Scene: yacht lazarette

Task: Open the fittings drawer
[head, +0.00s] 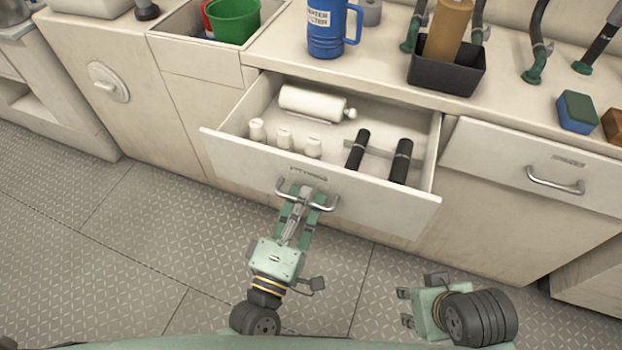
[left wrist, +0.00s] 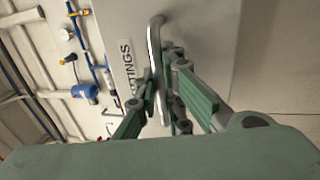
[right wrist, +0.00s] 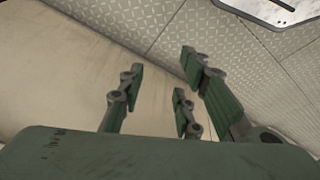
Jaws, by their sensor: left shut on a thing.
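The fittings drawer (head: 225,151) stands pulled out from the cabinet in the head view, its contents showing. Its front bears a label and a curved metal bar handle (head: 325,207). My left gripper (head: 304,193) is shut on that handle. The left wrist view shows the handle (left wrist: 153,45) between the fingers of my left gripper (left wrist: 162,108), beside the label reading "TINGS". Inside the drawer lie a white roll (head: 312,103), several small white fittings (head: 285,138) and two black cylinders (head: 401,160). My right gripper (head: 404,307) is low at the right, open and empty; its spread fingers show in the right wrist view (right wrist: 160,95).
A shut drawer with a handle (head: 555,182) is to the right. The patterned floor (head: 140,215) in front is clear.

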